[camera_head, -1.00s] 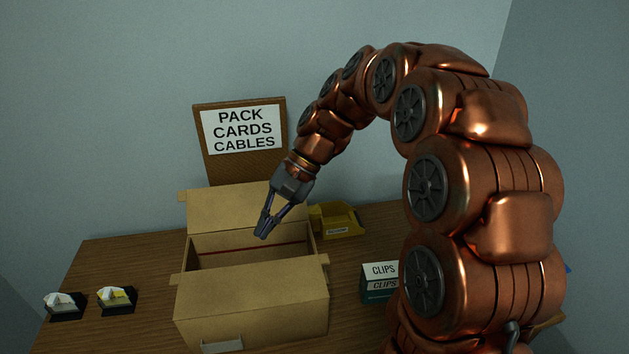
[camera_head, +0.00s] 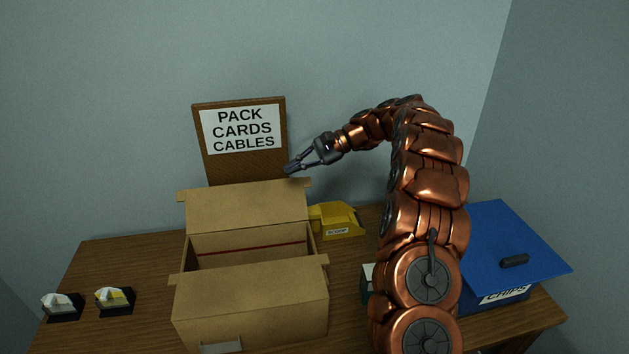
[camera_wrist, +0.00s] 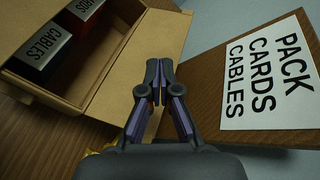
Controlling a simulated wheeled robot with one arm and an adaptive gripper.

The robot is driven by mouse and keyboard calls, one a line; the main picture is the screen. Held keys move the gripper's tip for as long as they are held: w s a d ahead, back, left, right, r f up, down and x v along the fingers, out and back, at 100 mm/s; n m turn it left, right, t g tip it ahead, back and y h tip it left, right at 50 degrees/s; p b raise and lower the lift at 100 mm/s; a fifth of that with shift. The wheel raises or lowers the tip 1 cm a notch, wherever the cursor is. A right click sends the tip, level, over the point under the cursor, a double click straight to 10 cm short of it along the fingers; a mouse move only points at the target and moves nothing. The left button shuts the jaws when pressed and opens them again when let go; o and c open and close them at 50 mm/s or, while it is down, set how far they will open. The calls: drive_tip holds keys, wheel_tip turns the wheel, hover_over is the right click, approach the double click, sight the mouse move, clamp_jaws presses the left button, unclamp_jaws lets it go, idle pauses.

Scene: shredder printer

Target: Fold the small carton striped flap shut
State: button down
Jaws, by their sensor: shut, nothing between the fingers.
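The brown cardboard carton (camera_head: 265,325) stands open on the table in the head view. Its far flap (camera_head: 245,210) stands raised and leans back. Its near flap (camera_head: 250,288) is folded outward over the front. A thin red line crosses the inner far wall; I cannot make out stripes on either flap. My gripper (camera_head: 290,168) is shut and empty, just above the far flap's right top corner. In the wrist view, my gripper (camera_wrist: 160,68) shows over the tan flap (camera_wrist: 125,75). A CABLES box (camera_wrist: 42,45) and a red CARDS box (camera_wrist: 90,18) lie inside the carton.
The PACK CARDS CABLES board (camera_head: 243,170) stands behind the carton. A yellow scoop holder (camera_head: 338,220) is at the right rear. A blue-lidded CHIPS bin (camera_head: 505,240) stands far right. Two small dark trays (camera_head: 65,310) are at left.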

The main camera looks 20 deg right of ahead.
drive_tip(key=w+d+f+m+t, duration=0.2)
drive_tip(key=d+f, duration=0.3)
drive_tip(key=d, duration=0.4)
drive_tip(key=w+d+f+m+t, duration=0.1)
drive_tip(key=w+d+f+t, duration=0.1)
drive_tip(key=d+f, duration=0.5)
drive_tip(key=w+a+r+p, duration=0.1)
drive_tip(key=a+r+p, duration=0.1)
drive_tip(key=a+p, duration=0.2)
drive_tip(key=shift+w+a+y, duration=0.35)
drive_tip(key=shift+a+y, duration=0.05)
drive_tip(key=shift+a, duration=1.35)
drive_tip(key=shift+s+a+r+b, duration=0.1)
drive_tip(key=shift+b, duration=0.8)
